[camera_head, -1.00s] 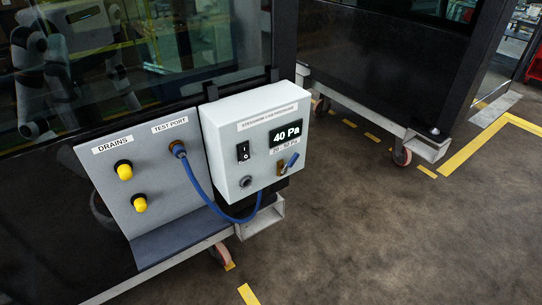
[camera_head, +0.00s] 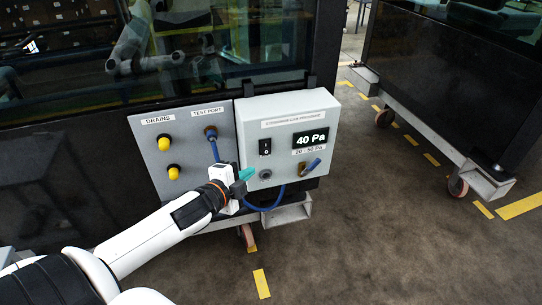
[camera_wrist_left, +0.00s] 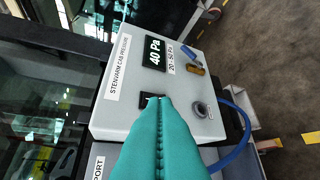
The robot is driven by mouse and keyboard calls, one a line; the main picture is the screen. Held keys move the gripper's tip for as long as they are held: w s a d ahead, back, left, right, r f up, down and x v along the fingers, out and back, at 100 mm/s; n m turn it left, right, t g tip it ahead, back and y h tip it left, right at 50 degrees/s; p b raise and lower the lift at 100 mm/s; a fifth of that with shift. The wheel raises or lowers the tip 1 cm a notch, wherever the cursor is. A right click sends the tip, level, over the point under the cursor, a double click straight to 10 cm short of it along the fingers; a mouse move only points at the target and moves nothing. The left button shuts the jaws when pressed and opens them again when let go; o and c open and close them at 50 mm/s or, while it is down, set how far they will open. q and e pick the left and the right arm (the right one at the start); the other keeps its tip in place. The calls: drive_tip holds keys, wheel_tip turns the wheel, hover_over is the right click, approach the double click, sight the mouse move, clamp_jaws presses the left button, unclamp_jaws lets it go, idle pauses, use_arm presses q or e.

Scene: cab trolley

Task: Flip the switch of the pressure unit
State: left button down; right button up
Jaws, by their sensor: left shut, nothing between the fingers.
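The pressure unit (camera_head: 285,112) is a pale grey box on the cab's side, with a display reading 40 Pa (camera_head: 310,139). Its black rocker switch (camera_head: 265,147) sits left of the display. In the left wrist view the switch (camera_wrist_left: 147,101) is partly hidden behind the fingertips. My left gripper (camera_head: 245,174) has teal fingers, shut and empty, and is below and left of the switch in the head view. In the wrist view the fingers (camera_wrist_left: 160,101) point at the switch; I cannot tell whether they touch it. My right gripper is not in view.
A grey panel (camera_head: 150,140) with two yellow drain knobs (camera_head: 164,143) and a test port (camera_head: 210,131) stands left of the unit. A blue hose (camera_head: 268,208) loops under the unit. A blue-handled valve (camera_head: 312,165) is below the display. Open floor lies to the right.

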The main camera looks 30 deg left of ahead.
use_arm(q)
drive_tip(key=shift+a+f, duration=0.1)
drive_tip(key=shift+a, duration=0.05)
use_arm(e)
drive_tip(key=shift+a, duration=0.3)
use_arm(q)
drive_tip(key=p, duration=0.3)
approach(268, 152)
drive_tip(key=w+d, duration=0.1)
drive_tip(key=w, duration=0.5)
drive_tip(key=shift+a+f, duration=0.4)
drive_tip(key=shift+f, duration=0.3)
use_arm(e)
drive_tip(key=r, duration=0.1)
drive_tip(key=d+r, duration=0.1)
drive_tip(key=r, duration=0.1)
use_arm(q)
drive_tip(key=shift+w+a+f+m+t+b, duration=0.2)
drive_tip(key=shift+f+m+t+b, duration=0.15)
drive_tip(key=shift+b, duration=0.8)
drive_tip(key=shift+r+p, duration=0.15)
drive_tip(key=shift+p, duration=0.15)
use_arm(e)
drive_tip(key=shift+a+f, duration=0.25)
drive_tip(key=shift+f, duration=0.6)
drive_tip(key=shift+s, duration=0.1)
